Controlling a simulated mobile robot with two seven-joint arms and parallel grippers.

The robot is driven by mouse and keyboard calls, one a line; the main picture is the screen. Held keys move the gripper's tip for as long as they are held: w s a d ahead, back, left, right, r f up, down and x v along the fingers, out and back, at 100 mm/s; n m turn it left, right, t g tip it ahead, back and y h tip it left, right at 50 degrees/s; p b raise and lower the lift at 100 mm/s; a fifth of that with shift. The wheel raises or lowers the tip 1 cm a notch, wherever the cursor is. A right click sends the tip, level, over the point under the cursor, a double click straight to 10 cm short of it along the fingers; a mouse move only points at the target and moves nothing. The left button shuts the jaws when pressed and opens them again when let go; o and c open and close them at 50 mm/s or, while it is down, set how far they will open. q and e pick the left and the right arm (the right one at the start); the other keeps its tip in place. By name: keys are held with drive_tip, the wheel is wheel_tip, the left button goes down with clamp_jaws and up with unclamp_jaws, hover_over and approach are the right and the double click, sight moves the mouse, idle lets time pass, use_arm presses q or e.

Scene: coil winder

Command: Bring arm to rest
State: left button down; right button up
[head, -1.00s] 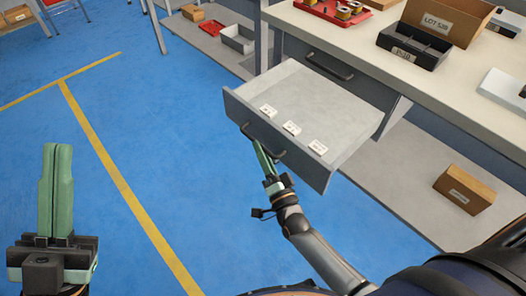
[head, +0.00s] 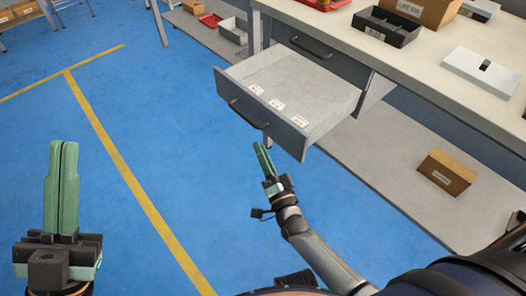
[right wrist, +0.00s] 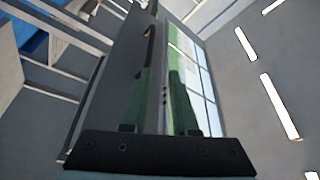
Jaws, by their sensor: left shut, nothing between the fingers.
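My right gripper (head: 262,158) is in front of and below the open grey drawer (head: 330,100). In the head view it looks apart from the drawer's dark handle (head: 248,115). The right wrist view shows its two green fingers (right wrist: 167,100) with a gap between them and nothing held. My left gripper (head: 62,190) points up at the left of the head view, over the blue floor. Its green fingers are together and empty.
The drawer sticks out from the workbench (head: 440,85), with several white labels along its front wall. A black divided tray (head: 386,26) and a white box (head: 480,70) stand on top. A cardboard box (head: 446,172) sits on the lower shelf. The floor at left is clear.

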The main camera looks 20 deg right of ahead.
use_arm(q)
drive_tip(key=shift+s, duration=0.35)
use_arm(e)
drive_tip(key=shift+s, duration=0.35)
use_arm(q)
drive_tip(key=shift+w+r, duration=0.1)
drive_tip(key=shift+r, duration=0.05)
